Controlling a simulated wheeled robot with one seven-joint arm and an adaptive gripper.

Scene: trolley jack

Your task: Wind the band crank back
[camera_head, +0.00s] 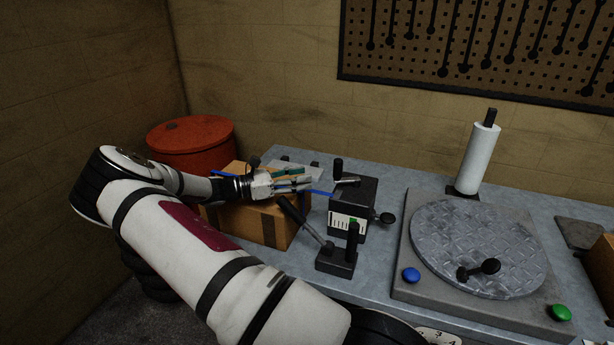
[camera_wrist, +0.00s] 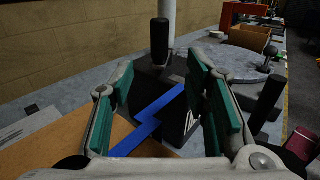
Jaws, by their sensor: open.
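A dark box (camera_head: 352,205) with a pale scale on its front stands on the bench. A short crank (camera_head: 346,180) with an upright black knob (camera_head: 338,167) is on its top; the knob also shows in the wrist view (camera_wrist: 160,40). A blue band (camera_head: 318,192) runs from the box's left side; in the wrist view the band (camera_wrist: 150,122) appears as a bent strip between the fingers. My gripper (camera_head: 308,181) is left of the box, pointing at it. Its green-padded fingers (camera_wrist: 168,90) are apart and empty, with the knob ahead, beyond the tips.
A cardboard box (camera_head: 262,222) is below my gripper. A black lever stand (camera_head: 337,262) is in front of the dark box, and a side knob (camera_head: 386,218) sticks out right. A round plate (camera_head: 470,245), white roll (camera_head: 478,158) and red drum (camera_head: 190,145) stand around.

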